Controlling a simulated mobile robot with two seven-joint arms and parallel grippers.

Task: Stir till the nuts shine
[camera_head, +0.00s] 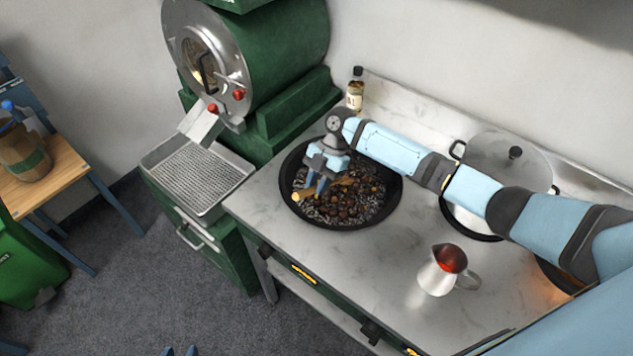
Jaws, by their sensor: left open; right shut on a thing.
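A wide black wok (289,206) sits on the steel counter, holding brown chestnuts (345,206) among small dark grains. My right gripper (316,184) is over the left part of the wok, shut on a wooden stirring tool (299,195). The tool's light round end sticks out on the left; much of it is hidden by the gripper and the nuts. My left gripper (180,351) shows only its two blue fingertips at the bottom edge, apart and empty, over the floor.
A metal jug (437,279) with reddish liquid stands at the front of the counter (345,262). A glass-lidded pot (480,160) is partly behind my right arm. A small bottle (355,90) stands at the back. Left are a green roaster (285,50) and its perforated tray (200,178).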

